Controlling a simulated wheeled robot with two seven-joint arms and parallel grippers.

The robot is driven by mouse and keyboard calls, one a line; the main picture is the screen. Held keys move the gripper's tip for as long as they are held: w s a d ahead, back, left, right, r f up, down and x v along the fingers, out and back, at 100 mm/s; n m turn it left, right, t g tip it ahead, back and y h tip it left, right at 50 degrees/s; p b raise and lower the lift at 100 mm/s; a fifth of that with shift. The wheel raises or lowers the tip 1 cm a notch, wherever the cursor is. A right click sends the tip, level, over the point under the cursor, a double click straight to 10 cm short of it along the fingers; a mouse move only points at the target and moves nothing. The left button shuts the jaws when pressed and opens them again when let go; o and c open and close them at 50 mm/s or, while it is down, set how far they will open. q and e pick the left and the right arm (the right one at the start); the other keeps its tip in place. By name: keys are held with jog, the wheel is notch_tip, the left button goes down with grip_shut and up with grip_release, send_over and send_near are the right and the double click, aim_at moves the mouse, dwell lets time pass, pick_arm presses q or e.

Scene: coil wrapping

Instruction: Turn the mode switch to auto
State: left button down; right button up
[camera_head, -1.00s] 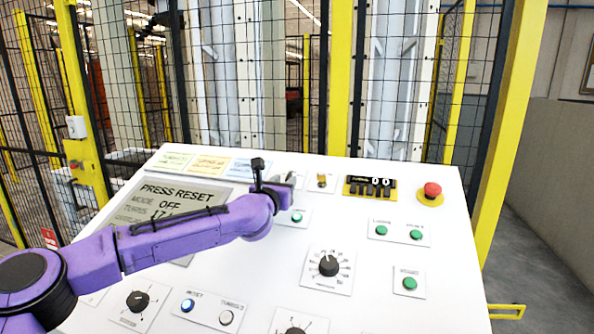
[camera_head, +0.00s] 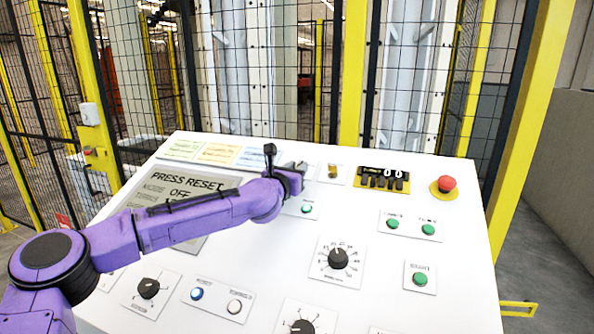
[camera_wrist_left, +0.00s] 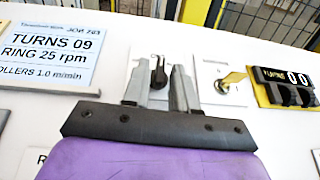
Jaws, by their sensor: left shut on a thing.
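The mode switch is a small black knob (camera_wrist_left: 158,72) on a white plate at the top of the sloping panel. In the left wrist view it stands between the two grey fingers of my left gripper (camera_wrist_left: 159,88), which is shut on it. In the head view my left gripper (camera_head: 296,170) reaches the same spot from the left and mostly hides the knob. The grey display (camera_head: 178,192) reads PRESS RESET, with OFF in the mode line; my left arm covers its lower part. My right gripper is not in view.
Right of the switch are a brass key switch (camera_head: 333,172), a black counter (camera_head: 382,179) reading 00 and a red mushroom button (camera_head: 445,185). A green button (camera_head: 307,208) sits just below the gripper. Yellow posts and mesh fencing stand behind the panel (camera_head: 455,255).

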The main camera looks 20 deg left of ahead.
pick_arm(q)
jog(key=shift+a+m+h, duration=0.25)
jog(key=shift+m+h, duration=0.55)
jog(key=shift+m+g+h, duration=0.4)
jog(key=shift+m+h, duration=0.2)
jog(key=shift+w+a+r+m+g+h+p, duration=0.15)
jog(key=shift+m+g+h+p, duration=0.25)
jog(key=shift+m+h+p, duration=0.5)
jog(key=m+g+h+p, duration=0.2)
jog(key=m+p, duration=0.1)
jog(key=m+h+p, duration=0.1)
jog(key=h, duration=0.1)
jog(key=shift+w+a+r+m+g+p, duration=0.1)
jog(key=shift+a+r+m+g+p, duration=0.05)
jog(key=shift+a+m+g+p, duration=0.2)
jog(key=shift+f+m+g+h+p, duration=0.2)
jog(key=shift+m+g+h+p, duration=0.4)
jog(key=shift+m+g+p, duration=0.2)
jog(key=c, duration=1.2)
grip_release()
jog(key=shift+w, duration=0.1)
